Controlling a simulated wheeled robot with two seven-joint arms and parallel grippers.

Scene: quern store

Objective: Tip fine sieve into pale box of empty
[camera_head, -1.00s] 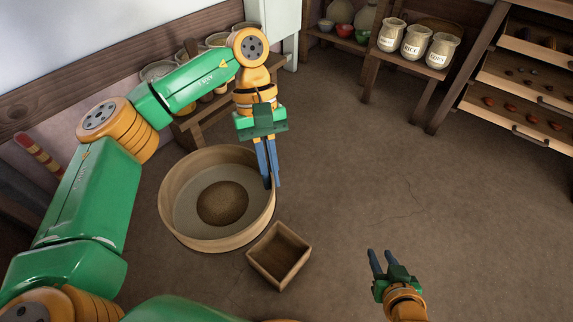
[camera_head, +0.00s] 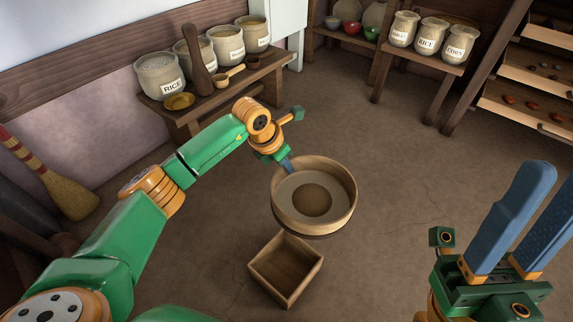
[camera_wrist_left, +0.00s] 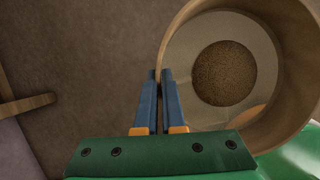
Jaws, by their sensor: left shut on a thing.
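The fine sieve (camera_head: 344,222) is a round wooden hoop with a pale mesh and a patch of brown grain in its middle. My left gripper (camera_head: 288,164) is shut on its left rim and holds it up, roughly level. In the left wrist view the gripper's blue fingers (camera_wrist_left: 159,98) pinch the rim of the sieve (camera_wrist_left: 168,45). A square wooden box (camera_head: 256,272), open at the top, stands on the floor just below and left of the sieve in the head view; its visible inside looks bare. My right gripper (camera_head: 528,215) is large at the lower right, fingers apart and empty.
A low bench (camera_head: 275,67) at the back left bears labelled jars, a brass dish and a scoop. A broom (camera_head: 72,196) leans at the left wall. Jar shelf (camera_head: 425,60) and seed drawers (camera_head: 520,110) stand at the right.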

